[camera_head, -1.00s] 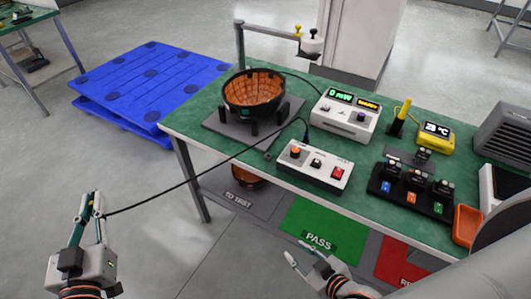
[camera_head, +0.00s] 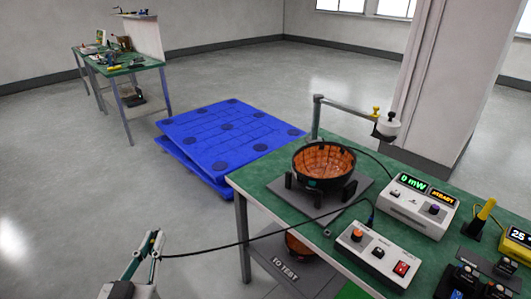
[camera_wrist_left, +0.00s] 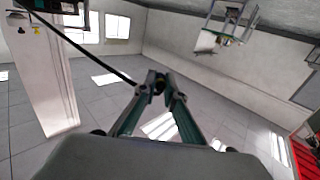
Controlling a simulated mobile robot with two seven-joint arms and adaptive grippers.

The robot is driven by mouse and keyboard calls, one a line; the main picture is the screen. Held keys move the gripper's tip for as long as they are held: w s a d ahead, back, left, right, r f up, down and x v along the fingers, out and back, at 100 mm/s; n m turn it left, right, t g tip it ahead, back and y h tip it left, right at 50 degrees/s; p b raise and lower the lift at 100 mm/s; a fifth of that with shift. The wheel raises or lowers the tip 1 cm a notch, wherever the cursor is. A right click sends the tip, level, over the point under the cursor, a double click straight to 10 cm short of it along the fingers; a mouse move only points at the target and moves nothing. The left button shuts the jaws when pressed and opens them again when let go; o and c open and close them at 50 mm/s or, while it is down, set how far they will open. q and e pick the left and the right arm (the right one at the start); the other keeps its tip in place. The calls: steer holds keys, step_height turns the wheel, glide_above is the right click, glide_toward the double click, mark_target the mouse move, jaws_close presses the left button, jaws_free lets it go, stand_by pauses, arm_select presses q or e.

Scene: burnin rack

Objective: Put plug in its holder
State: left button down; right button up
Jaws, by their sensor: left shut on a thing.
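My left gripper (camera_head: 152,243) is at the lower left of the head view, out past the left end of the green table. It is shut on the small dark plug (camera_wrist_left: 158,86) at the end of a black cable. The plug is mostly hidden between the fingertips. The cable (camera_head: 250,238) runs from the gripper to the white control box (camera_head: 352,250) on the table. It also leads away to the upper left in the left wrist view. I cannot tell which thing is the plug's holder. My right gripper is out of view.
The green table (camera_head: 262,174) carries a copper-lined black bowl (camera_head: 322,168) on a stand, a white power meter (camera_head: 416,212) and a yellow meter (camera_head: 517,246). A swing arm (camera_head: 347,106) rises behind. Blue pallets (camera_head: 225,140) lie on the floor behind my left gripper. Open floor surrounds them.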

arm_select(q)
steer(key=shift+d, duration=0.1)
steer(key=w+d+r+m+g+h, duration=0.1)
steer(key=d+r+m+g+h, duration=0.1)
steer(key=d+m+g+h, duration=0.3)
steer(key=w+d+r+m+g+h, duration=0.1)
steer(key=d+r+m+g+h, duration=0.2)
steer(key=d+m+h, duration=0.4)
steer(key=shift+w+d+r+m+g+h, duration=0.3)
steer(key=shift+d+g+h, duration=1.15)
steer(key=shift+d, duration=3.4)
steer(key=shift+a+t+h, duration=0.1)
steer(key=shift+t+h, duration=0.15)
steer(key=shift+h, duration=0.5)
